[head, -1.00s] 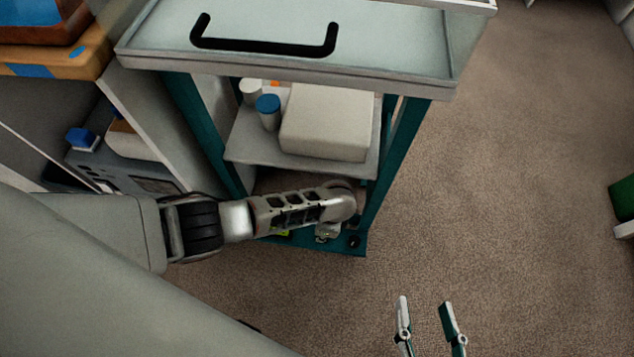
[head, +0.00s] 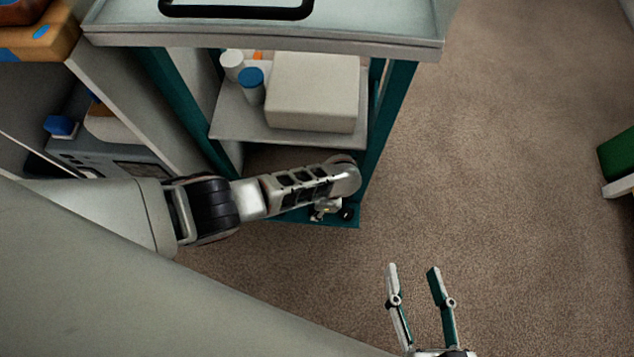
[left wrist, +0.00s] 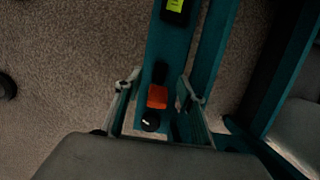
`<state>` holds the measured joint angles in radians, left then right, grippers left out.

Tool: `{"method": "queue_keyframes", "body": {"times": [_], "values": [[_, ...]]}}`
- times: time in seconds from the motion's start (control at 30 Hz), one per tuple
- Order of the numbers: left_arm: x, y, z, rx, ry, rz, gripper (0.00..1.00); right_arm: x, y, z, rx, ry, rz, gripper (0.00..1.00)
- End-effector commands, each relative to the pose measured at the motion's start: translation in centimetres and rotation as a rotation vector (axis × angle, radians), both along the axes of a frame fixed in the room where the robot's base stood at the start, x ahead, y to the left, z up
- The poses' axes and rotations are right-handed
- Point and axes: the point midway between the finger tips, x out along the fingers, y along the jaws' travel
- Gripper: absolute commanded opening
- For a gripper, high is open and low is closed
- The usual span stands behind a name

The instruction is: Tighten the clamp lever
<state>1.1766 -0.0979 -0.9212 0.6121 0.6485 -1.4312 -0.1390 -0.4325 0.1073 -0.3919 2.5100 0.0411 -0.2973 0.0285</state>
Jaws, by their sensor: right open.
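My left gripper (left wrist: 155,88) is low at the base of the teal cart (head: 388,120), mostly hidden behind its own arm in the head view. In the left wrist view its fingers are apart, on either side of a teal bar. Between them is an orange-red piece (left wrist: 157,97) with a black part above it and a round black knob (left wrist: 150,122) below. The orange piece may be the clamp lever; I cannot tell for sure. No finger clearly touches it. My right gripper (head: 413,268) is open and empty above the carpet, right of the cart.
The cart's middle shelf (head: 230,122) holds a white box (head: 313,92), a blue-capped bottle (head: 252,87) and a white one (head: 232,65). A black item with a yellow-green label (left wrist: 175,8) is on the bar. A shelf unit stands left.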

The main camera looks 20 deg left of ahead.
Motion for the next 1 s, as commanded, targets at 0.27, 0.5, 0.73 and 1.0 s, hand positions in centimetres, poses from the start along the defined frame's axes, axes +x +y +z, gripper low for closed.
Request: {"method": "queue_keyframes", "body": {"times": [0.27, 0.5, 0.73, 1.0], "values": [[0.1, 0.0, 0.1, 0.001, -0.002, 0.000, 0.39, 0.0, -0.1, -0.1, -0.007, 0.000, 0.001, 0.45], [0.1, -0.4, 1.2, -0.003, -0.001, -0.001, 0.39, 0.0, -0.1, 0.0, -0.004, 0.000, 0.001, 0.45], [0.3, -1.1, 4.0, -0.005, -0.002, 0.000, 0.39, 0.0, -0.1, 0.0, -0.003, -0.001, 0.000, 0.45], [0.6, -2.0, 8.4, -0.003, -0.003, 0.000, 0.39, 0.0, -0.1, 0.0, -0.003, -0.001, 0.000, 0.45]]}}
